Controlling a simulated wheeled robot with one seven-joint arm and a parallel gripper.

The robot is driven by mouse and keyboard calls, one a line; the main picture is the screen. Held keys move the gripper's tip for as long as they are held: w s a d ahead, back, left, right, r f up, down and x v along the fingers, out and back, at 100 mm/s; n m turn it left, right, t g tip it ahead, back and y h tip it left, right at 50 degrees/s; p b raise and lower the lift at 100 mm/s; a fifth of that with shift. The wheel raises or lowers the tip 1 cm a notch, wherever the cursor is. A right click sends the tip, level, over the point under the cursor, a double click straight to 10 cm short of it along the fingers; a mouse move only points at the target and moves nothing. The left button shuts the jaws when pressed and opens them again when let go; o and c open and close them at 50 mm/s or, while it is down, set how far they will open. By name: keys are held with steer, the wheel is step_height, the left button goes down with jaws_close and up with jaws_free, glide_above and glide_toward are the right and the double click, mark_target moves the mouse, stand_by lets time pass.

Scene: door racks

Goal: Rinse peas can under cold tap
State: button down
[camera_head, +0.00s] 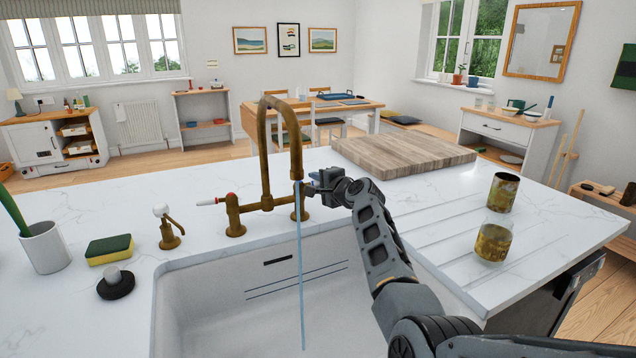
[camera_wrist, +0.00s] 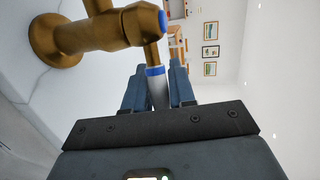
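The brass tap (camera_head: 265,150) stands behind the white sink (camera_head: 215,310), and a thin stream of water (camera_head: 301,265) falls from its spout into the basin. My gripper (camera_head: 318,183) is at the tap's right valve. In the wrist view, its two dark fingers (camera_wrist: 158,85) close in on both sides of the pale cold lever (camera_wrist: 157,93) with a blue collar.
A wooden chopping board (camera_head: 400,155) lies behind the drainboard. Left of the sink are a yellow-green sponge (camera_head: 109,249), a black stopper (camera_head: 116,285), a small brass dispenser (camera_head: 168,228) and a white pot (camera_head: 45,248). My arm crosses the sink's right side.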

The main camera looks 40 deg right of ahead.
steer(key=c, duration=1)
jaws_free()
steer(key=shift+c, duration=0.2)
steer(key=shift+s, duration=0.1)
steer(key=v, duration=0.7)
steer(key=shift+s, duration=0.4)
